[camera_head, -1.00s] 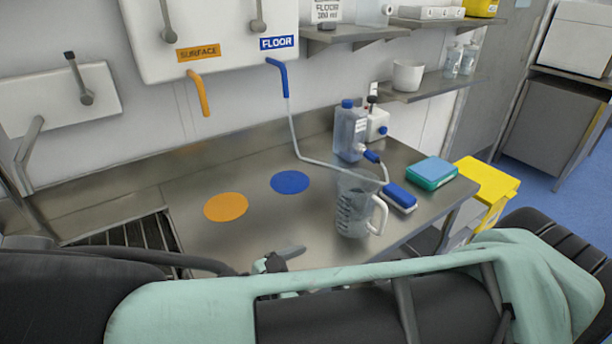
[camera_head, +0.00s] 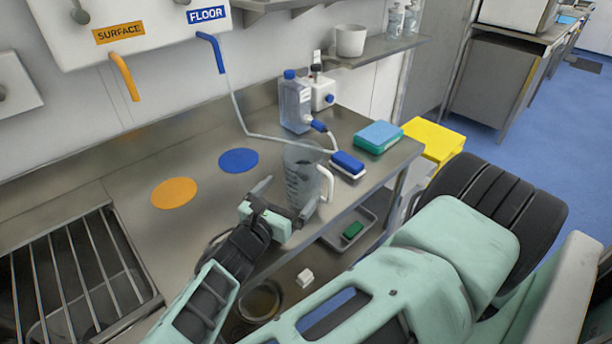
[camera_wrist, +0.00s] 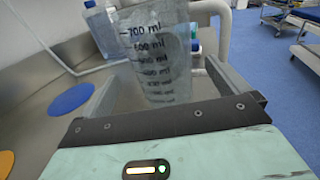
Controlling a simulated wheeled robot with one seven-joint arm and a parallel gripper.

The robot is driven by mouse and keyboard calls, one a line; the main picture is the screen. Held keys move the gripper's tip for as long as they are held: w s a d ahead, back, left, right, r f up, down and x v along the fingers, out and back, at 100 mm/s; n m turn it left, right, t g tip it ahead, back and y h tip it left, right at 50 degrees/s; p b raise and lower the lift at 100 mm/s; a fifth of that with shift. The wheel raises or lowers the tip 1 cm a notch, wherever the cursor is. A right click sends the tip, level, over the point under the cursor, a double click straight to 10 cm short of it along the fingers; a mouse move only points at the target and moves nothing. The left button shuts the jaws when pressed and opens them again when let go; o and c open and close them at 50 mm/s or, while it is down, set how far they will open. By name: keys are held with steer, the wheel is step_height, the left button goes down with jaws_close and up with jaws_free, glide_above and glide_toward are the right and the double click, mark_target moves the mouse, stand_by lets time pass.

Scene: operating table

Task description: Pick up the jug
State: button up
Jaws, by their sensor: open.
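The jug (camera_head: 300,172) is a clear measuring jug with ml marks and a white handle on its right side. It stands upright on the steel worktop near the front edge. My gripper (camera_head: 283,202) is open at the near left of the jug. In the wrist view the jug (camera_wrist: 160,60) appears between the two spread fingers (camera_wrist: 165,85), its marks facing the camera. I cannot tell whether either finger touches it. The jug's base is partly hidden by my gripper in the head view.
A blue brush (camera_head: 348,164), a clear bottle (camera_head: 295,105) and a teal sponge pack (camera_head: 377,137) are behind and right of the jug. Orange (camera_head: 174,193) and blue (camera_head: 238,160) discs lie left. A slatted sink (camera_head: 75,275) is at far left; a yellow bin (camera_head: 432,138) stands right.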

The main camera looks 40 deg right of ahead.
steer(key=shift+p+x, duration=0.9)
steer(key=shift+x, duration=2.1)
steer(key=shift+s, duration=0.15)
steer(key=c, duration=1)
